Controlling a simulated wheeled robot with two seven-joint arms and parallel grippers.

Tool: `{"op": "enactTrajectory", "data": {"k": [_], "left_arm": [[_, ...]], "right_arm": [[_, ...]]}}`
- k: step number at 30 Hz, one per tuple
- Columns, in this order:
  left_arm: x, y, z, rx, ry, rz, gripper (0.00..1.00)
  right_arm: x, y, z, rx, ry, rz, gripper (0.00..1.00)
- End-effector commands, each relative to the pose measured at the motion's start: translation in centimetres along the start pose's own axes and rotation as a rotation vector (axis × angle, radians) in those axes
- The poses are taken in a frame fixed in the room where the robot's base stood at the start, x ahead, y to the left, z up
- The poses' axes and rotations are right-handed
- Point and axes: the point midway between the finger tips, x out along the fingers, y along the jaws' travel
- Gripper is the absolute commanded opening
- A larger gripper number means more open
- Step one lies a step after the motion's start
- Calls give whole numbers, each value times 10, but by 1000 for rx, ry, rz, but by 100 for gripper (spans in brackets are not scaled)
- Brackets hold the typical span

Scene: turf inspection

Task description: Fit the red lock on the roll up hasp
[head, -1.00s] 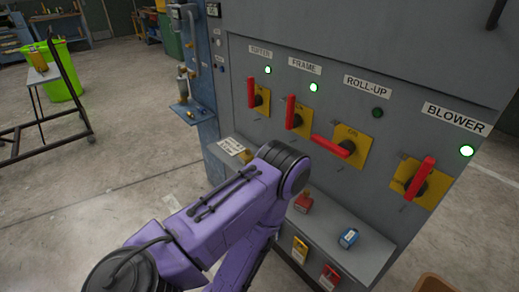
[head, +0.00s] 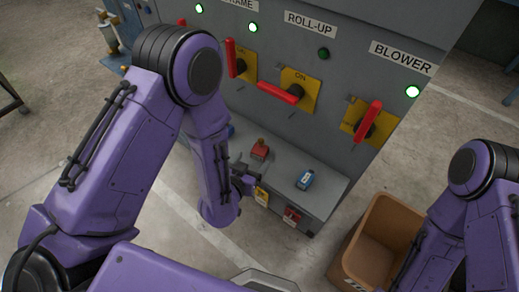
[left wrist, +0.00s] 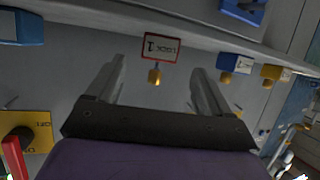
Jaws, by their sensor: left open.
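The red lock (head: 260,150) stands on the grey ledge below the switches, its brass top showing. In the left wrist view, which is upside down, what appears to be this lock (left wrist: 160,47) shows a white label with a red border, between and beyond the finger lines. My left gripper (head: 243,178) is open and empty, in front of the ledge and apart from the lock. The ROLL-UP switch (head: 300,101) has its red handle nearly level on a yellow plate. Its hasp is too small to make out. My right gripper is outside the views.
A blue lock (head: 304,180) stands on the ledge to the right of the red one. Yellow (head: 261,196) and red (head: 291,215) items hang on the ledge front. A cardboard box (head: 369,222) stands on the floor at right, near my right arm.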

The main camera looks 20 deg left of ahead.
Motion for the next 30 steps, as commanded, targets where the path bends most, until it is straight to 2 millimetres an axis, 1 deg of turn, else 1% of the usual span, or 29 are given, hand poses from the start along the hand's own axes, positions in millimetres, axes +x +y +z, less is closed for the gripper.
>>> {"op": "enactTrajectory", "data": {"k": [1,5,8,10,12,15,20,21,23,24,26,30], "left_arm": [[6,0,0,-2,0,-1,81],[22,0,-4,-2,0,-1,81],[40,0,-8,-3,-1,-2,81],[53,0,-7,-2,-2,-2,81],[61,0,-6,-2,-3,-1,81],[66,0,-6,-1,-2,-1,81],[66,0,-6,0,-2,-1,81],[66,0,-6,0,-2,-1,68],[66,0,-6,0,-3,-1,48],[66,0,-6,0,-3,-1,35],[66,0,-6,0,-3,-1,16],[66,0,-6,-1,-2,-1,16]], "right_arm": [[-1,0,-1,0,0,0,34],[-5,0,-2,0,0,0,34],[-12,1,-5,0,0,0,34],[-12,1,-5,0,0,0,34],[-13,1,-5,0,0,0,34],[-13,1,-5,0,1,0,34],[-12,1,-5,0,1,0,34],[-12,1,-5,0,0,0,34],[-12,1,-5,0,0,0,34],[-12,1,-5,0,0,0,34],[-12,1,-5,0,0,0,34],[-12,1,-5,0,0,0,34]]}}
